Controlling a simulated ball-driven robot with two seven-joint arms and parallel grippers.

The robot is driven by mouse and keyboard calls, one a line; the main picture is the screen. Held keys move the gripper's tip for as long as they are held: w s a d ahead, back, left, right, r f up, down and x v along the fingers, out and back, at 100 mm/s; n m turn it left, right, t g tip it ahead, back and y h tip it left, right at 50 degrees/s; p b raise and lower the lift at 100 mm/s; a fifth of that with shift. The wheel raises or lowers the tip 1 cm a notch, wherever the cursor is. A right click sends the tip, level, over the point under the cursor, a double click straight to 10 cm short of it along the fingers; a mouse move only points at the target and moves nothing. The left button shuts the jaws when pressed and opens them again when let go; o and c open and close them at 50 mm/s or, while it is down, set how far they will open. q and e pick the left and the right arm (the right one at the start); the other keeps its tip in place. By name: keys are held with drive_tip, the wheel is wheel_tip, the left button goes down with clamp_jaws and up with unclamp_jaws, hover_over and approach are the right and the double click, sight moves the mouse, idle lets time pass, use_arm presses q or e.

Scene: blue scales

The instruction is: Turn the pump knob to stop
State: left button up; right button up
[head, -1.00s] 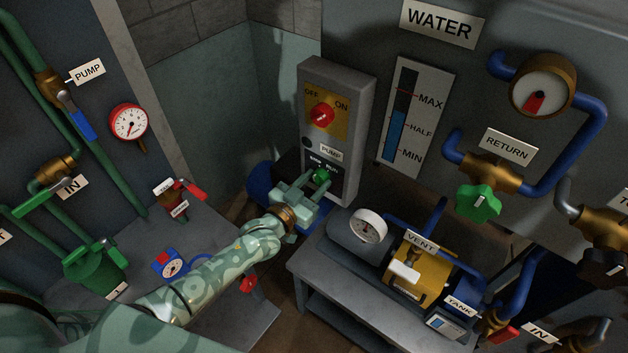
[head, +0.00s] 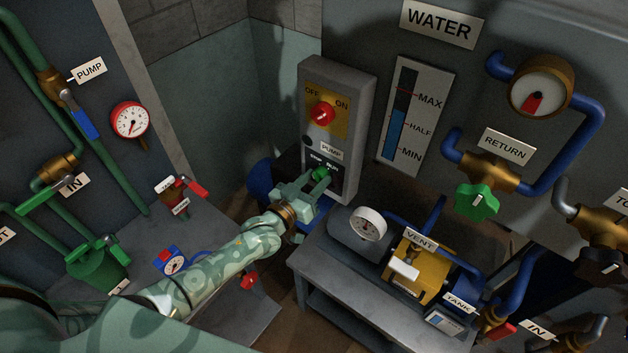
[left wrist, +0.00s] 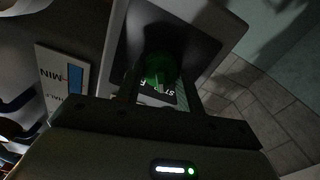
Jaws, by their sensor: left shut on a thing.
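The green pump knob (head: 320,173) sits on the dark lower panel of the grey control box (head: 357,100), under the PUMP label (head: 331,151). Small STOP and RUN words stand just above the knob. My left gripper (head: 319,182) is shut on the knob, one finger on each side. In the left wrist view the knob (left wrist: 158,66) shows dark green between the fingers, with a pale mark near the STOP lettering. The fingers hide part of the knob, so I cannot tell its exact setting. My right gripper is not in view.
A red knob (head: 321,113) with OFF and ON sits higher on the box. A bench (head: 325,265) with a gauge and yellow pump (head: 420,272) stands to the right, close to my left wrist. A level gauge (head: 398,130) hangs on the wall.

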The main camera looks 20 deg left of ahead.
use_arm(q)
drive_tip(key=o, duration=1)
drive_tip(key=v, duration=1.6)
drive_tip(key=shift+s+p, duration=0.2)
drive_tip(key=shift+p, duration=0.1)
